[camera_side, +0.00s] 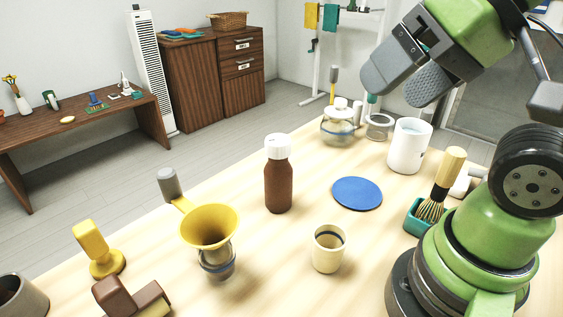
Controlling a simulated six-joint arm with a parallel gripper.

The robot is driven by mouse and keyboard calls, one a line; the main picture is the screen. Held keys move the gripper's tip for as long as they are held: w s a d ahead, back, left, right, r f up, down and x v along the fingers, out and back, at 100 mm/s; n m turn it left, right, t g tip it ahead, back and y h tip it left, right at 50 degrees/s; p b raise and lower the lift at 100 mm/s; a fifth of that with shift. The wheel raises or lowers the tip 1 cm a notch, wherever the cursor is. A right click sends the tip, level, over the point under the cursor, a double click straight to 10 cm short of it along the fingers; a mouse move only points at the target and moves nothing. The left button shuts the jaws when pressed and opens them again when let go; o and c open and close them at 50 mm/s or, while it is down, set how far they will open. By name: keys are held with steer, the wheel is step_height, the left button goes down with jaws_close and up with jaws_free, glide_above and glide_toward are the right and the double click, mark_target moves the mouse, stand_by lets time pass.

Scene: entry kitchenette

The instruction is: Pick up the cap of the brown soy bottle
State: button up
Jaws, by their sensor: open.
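The brown soy bottle (278,188) stands upright near the middle of the table. Its white cap (278,147) sits on top of the bottle's neck. My gripper (391,90) is at the upper right, raised above the table, with its two grey fingers apart and nothing seen between them. It is up and to the right of the cap, clear of it and of the bottle.
A yellow funnel (209,226) on a small jar stands left of the bottle. A cream cup (328,249) is in front, a blue disc (357,193) to the right.

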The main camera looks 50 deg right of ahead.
steer(key=n+g+h, duration=0.3)
steer(key=n+h, duration=0.1)
steer(key=n, duration=3)
glide_toward(278, 139)
steer(key=x, duration=0.3)
steer(key=shift+w+d+f, duration=0.2)
steer(key=shift+d+f, duration=0.05)
steer(key=shift+f, duration=0.05)
steer(key=x, duration=0.5)
steer(key=shift+a+f, duration=0.15)
steer(key=shift+f, duration=0.25)
